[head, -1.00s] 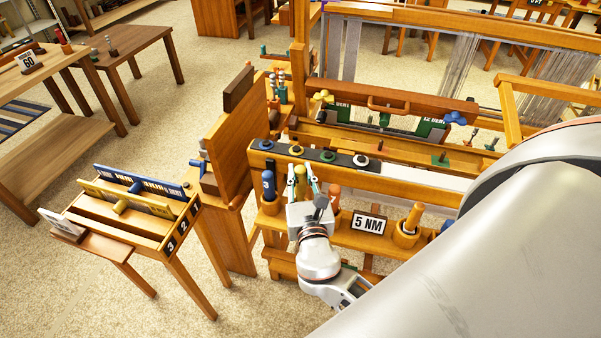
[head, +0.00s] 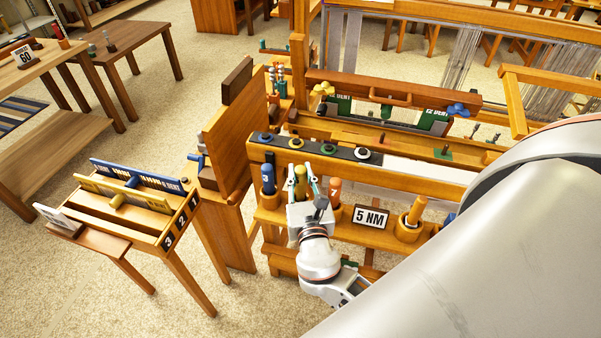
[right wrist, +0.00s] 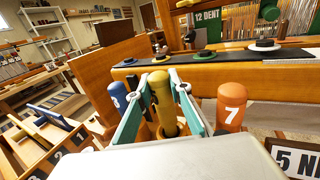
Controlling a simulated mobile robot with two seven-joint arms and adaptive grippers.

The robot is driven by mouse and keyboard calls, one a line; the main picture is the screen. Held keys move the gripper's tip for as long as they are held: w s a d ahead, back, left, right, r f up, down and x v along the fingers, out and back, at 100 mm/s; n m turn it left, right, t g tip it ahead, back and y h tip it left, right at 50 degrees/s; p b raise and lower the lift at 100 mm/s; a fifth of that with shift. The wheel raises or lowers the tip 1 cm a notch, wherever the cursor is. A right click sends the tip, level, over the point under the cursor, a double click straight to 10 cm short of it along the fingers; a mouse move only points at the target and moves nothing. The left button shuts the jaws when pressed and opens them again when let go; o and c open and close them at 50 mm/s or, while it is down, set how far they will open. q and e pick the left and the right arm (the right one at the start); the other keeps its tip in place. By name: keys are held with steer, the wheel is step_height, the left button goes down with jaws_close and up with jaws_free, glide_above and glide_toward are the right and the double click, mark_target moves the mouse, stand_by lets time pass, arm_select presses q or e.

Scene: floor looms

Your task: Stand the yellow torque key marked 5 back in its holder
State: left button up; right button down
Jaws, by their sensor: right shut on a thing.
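The yellow torque key (head: 300,176) stands upright between the blue key (head: 267,180) and the orange key marked 7 (head: 334,191) on the wooden key shelf (head: 386,240). My right gripper (head: 303,184) is shut on the yellow key, one finger on each side. A "5 NM" sign (head: 370,219) stands right of the orange key. My left gripper is out of view.
A loom beam with several round discs (head: 328,148) runs just behind the keys. Another orange-yellow key (head: 416,210) stands in a cup to the right. A small rack table (head: 125,215) stands at left, with carpet free around it.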

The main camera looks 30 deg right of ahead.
steer(key=shift+f, duration=0.25)
steer(key=shift+f+b, duration=0.35)
steer(key=shift+b, duration=0.05)
steer(key=c, duration=1.8)
jaws_free()
steer(key=shift+o, duration=0.2)
steer(key=shift+f, duration=0.1)
steer(key=v, duration=1.2)
